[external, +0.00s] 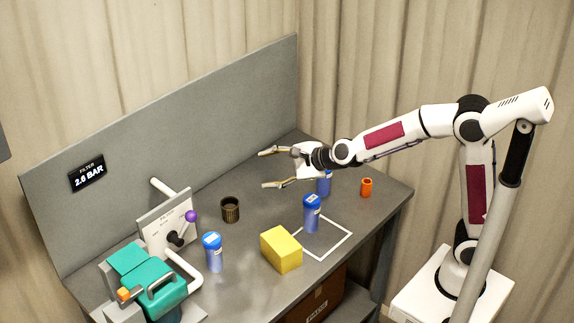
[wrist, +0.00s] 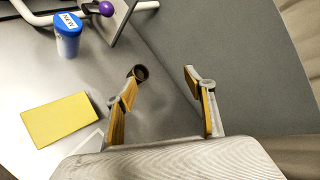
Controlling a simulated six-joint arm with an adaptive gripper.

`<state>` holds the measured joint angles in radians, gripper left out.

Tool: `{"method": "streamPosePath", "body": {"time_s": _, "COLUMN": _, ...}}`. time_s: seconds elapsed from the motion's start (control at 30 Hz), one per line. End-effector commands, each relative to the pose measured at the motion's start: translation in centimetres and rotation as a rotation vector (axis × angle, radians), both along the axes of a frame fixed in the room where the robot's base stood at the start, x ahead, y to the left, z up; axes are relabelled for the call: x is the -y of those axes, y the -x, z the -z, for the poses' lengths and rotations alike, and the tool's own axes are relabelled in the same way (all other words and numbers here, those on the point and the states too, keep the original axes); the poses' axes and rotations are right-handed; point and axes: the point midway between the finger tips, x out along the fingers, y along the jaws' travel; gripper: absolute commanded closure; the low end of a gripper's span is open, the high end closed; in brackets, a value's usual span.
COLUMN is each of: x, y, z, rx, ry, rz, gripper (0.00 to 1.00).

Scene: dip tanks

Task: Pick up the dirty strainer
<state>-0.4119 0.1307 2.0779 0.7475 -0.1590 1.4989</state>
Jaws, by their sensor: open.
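The dirty strainer looks to be the dark brown, ribbed, open-topped cup (external: 230,210) standing upright on the grey bench, left of my gripper. My gripper (external: 265,169) is open and empty, above the bench toward the back panel, with its fingers pointing left. In the wrist view, the strainer (wrist: 140,72) shows just beyond the tip of the left finger, partly covered by it. My gripper (wrist: 162,88) shows there with its fingers wide apart and nothing between them. The strainer is apart from the fingers in the external view.
Blue-capped canisters stand at the front left (external: 213,254), mid-bench (external: 312,214) and under my wrist (external: 324,186). The bench behind the strainer is clear.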

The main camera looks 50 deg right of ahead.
Motion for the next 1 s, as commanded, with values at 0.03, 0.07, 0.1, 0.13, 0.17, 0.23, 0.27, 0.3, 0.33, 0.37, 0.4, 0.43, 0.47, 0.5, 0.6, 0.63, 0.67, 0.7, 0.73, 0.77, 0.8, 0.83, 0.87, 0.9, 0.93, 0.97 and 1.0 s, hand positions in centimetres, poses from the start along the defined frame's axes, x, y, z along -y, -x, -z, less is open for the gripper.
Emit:
{"method": "streamPosePath", "body": {"time_s": 0.03, "x": -0.7, "y": -0.7, "z": 0.7, "rx": -0.007, "ry": -0.042, "rz": 0.036, "gripper": 0.46}}
{"method": "streamPosePath", "body": {"time_s": 0.07, "x": -0.9, "y": -1.2, "z": 1.1, "rx": -0.011, "ry": -0.07, "rz": 0.062, "gripper": 0.46}}
{"method": "streamPosePath", "body": {"time_s": 0.1, "x": -1.3, "y": -1.8, "z": 1.5, "rx": -0.012, "ry": -0.107, "rz": 0.096, "gripper": 0.46}}
{"method": "streamPosePath", "body": {"time_s": 0.13, "x": -1.6, "y": -2.1, "z": 1.8, "rx": -0.015, "ry": -0.135, "rz": 0.121, "gripper": 0.46}}
{"method": "streamPosePath", "body": {"time_s": 0.17, "x": -1.8, "y": -2.5, "z": 2.2, "rx": -0.018, "ry": -0.162, "rz": 0.147, "gripper": 0.46}}
{"method": "streamPosePath", "body": {"time_s": 0.23, "x": -2.3, "y": -3.4, "z": 3.0, "rx": -0.021, "ry": -0.225, "rz": 0.206, "gripper": 0.46}}
{"method": "streamPosePath", "body": {"time_s": 0.27, "x": -2.6, "y": -3.7, "z": 3.4, "rx": -0.022, "ry": -0.253, "rz": 0.231, "gripper": 0.46}}
{"method": "streamPosePath", "body": {"time_s": 0.3, "x": -2.9, "y": -4.1, "z": 3.9, "rx": -0.023, "ry": -0.288, "rz": 0.266, "gripper": 0.46}}
{"method": "streamPosePath", "body": {"time_s": 0.33, "x": -3.0, "y": -4.4, "z": 4.3, "rx": -0.025, "ry": -0.315, "rz": 0.293, "gripper": 0.46}}
{"method": "streamPosePath", "body": {"time_s": 0.37, "x": -3.3, "y": -4.7, "z": 4.7, "rx": -0.025, "ry": -0.341, "rz": 0.317, "gripper": 0.46}}
{"method": "streamPosePath", "body": {"time_s": 0.4, "x": -3.5, "y": -5.1, "z": 5.3, "rx": -0.025, "ry": -0.374, "rz": 0.351, "gripper": 0.46}}
{"method": "streamPosePath", "body": {"time_s": 0.43, "x": -3.7, "y": -5.3, "z": 5.8, "rx": -0.024, "ry": -0.401, "rz": 0.377, "gripper": 0.46}}
{"method": "streamPosePath", "body": {"time_s": 0.47, "x": -3.9, "y": -5.6, "z": 6.2, "rx": -0.024, "ry": -0.427, "rz": 0.403, "gripper": 0.46}}
{"method": "streamPosePath", "body": {"time_s": 0.5, "x": -4.1, "y": -5.9, "z": 6.9, "rx": -0.023, "ry": -0.46, "rz": 0.435, "gripper": 0.46}}
{"method": "streamPosePath", "body": {"time_s": 0.6, "x": -4.6, "y": -6.5, "z": 8.5, "rx": -0.016, "ry": -0.543, "rz": 0.521, "gripper": 0.46}}
{"method": "streamPosePath", "body": {"time_s": 0.63, "x": -4.8, "y": -6.6, "z": 9.0, "rx": -0.013, "ry": -0.567, "rz": 0.545, "gripper": 0.46}}
{"method": "streamPosePath", "body": {"time_s": 0.67, "x": -4.9, "y": -6.7, "z": 9.5, "rx": -0.01, "ry": -0.591, "rz": 0.571, "gripper": 0.46}}
{"method": "streamPosePath", "body": {"time_s": 0.7, "x": -5.1, "y": -6.9, "z": 10.2, "rx": -0.005, "ry": -0.623, "rz": 0.604, "gripper": 0.46}}
{"method": "streamPosePath", "body": {"time_s": 0.73, "x": -5.2, "y": -6.9, "z": 10.7, "rx": 0.0, "ry": -0.646, "rz": 0.63, "gripper": 0.46}}
{"method": "streamPosePath", "body": {"time_s": 0.77, "x": -5.3, "y": -7.0, "z": 11.2, "rx": 0.005, "ry": -0.669, "rz": 0.652, "gripper": 0.46}}
{"method": "streamPosePath", "body": {"time_s": 0.8, "x": -5.4, "y": -7.1, "z": 12.0, "rx": 0.011, "ry": -0.699, "rz": 0.686, "gripper": 0.46}}
{"method": "streamPosePath", "body": {"time_s": 0.83, "x": -5.5, "y": -7.1, "z": 12.4, "rx": 0.018, "ry": -0.722, "rz": 0.707, "gripper": 0.46}}
{"method": "streamPosePath", "body": {"time_s": 0.87, "x": -5.6, "y": -7.1, "z": 12.9, "rx": 0.023, "ry": -0.742, "rz": 0.73, "gripper": 0.46}}
{"method": "streamPosePath", "body": {"time_s": 0.9, "x": -5.7, "y": -7.1, "z": 13.6, "rx": 0.031, "ry": -0.768, "rz": 0.757, "gripper": 0.46}}
{"method": "streamPosePath", "body": {"time_s": 0.93, "x": -5.7, "y": -7.1, "z": 14.0, "rx": 0.038, "ry": -0.786, "rz": 0.776, "gripper": 0.46}}
{"method": "streamPosePath", "body": {"time_s": 0.97, "x": -5.7, "y": -7.1, "z": 14.3, "rx": 0.043, "ry": -0.804, "rz": 0.794, "gripper": 0.46}}
{"method": "streamPosePath", "body": {"time_s": 1.0, "x": -5.8, "y": -7.0, "z": 14.8, "rx": 0.052, "ry": -0.824, "rz": 0.814, "gripper": 0.46}}
